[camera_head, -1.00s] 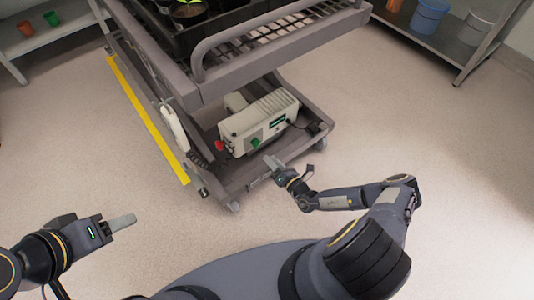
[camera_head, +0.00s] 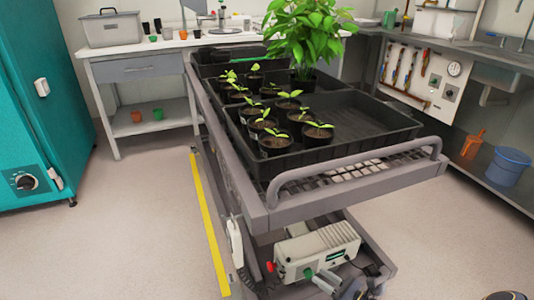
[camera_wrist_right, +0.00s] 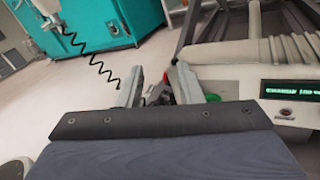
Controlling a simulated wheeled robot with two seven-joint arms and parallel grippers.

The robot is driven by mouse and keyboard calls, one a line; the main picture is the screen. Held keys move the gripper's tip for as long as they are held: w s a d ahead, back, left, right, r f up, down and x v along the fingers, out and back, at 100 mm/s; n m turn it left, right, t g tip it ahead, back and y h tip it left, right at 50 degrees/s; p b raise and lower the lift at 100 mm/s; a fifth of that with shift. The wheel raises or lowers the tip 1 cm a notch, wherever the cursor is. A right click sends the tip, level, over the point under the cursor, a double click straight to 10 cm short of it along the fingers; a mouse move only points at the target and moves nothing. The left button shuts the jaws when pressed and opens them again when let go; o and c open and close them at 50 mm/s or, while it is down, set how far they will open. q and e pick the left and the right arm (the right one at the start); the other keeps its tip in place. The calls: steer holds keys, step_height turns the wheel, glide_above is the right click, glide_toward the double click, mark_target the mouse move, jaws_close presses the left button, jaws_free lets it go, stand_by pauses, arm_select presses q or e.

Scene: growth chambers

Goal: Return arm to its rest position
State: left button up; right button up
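My right gripper (camera_head: 324,282) is low at the bottom of the head view, in front of the cart's cream power unit (camera_head: 318,250). In the right wrist view my right gripper (camera_wrist_right: 160,82) has its two fingers apart, with nothing held between them. The power unit (camera_wrist_right: 250,78) stands to the right of the fingers there, with its green display lit. A red knob and a coiled black cable show beyond the fingers. I cannot tell whether the fingers touch the unit. My left gripper is out of view.
The grey cart (camera_head: 232,182) carries a black tray (camera_head: 360,130) of potted seedlings and a leafy plant (camera_head: 305,35). A teal cabinet (camera_head: 45,110) stands left, a bench (camera_head: 150,68) behind, and a shelf with a blue bucket (camera_head: 508,167) right. Floor left of the yellow strip (camera_head: 209,225) is clear.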

steer(key=s+a+r+n+g+h, duration=0.1)
steer(key=s+r+n+g, duration=0.4)
steer(key=r+n, duration=0.45)
steer(key=s+a+r+n+g+h, duration=0.1)
steer(key=s+r+n+g, duration=0.45)
steer(key=r+n, duration=0.4)
steer(key=s+d+r+n+t+h, duration=0.2)
steer(key=s+r+n+h, duration=0.25)
steer(key=s, duration=0.45)
steer(key=s+d+r+n+t+h, duration=0.25)
steer(key=s+r+n, duration=0.2)
steer(key=s, duration=0.35)
step_height(320, 180, up, 31)
steer(key=p, duration=3)
steer(key=shift+s+a+g+h, duration=0.2)
steer(key=shift+g+h, duration=0.1)
steer(key=shift+h, duration=0.1)
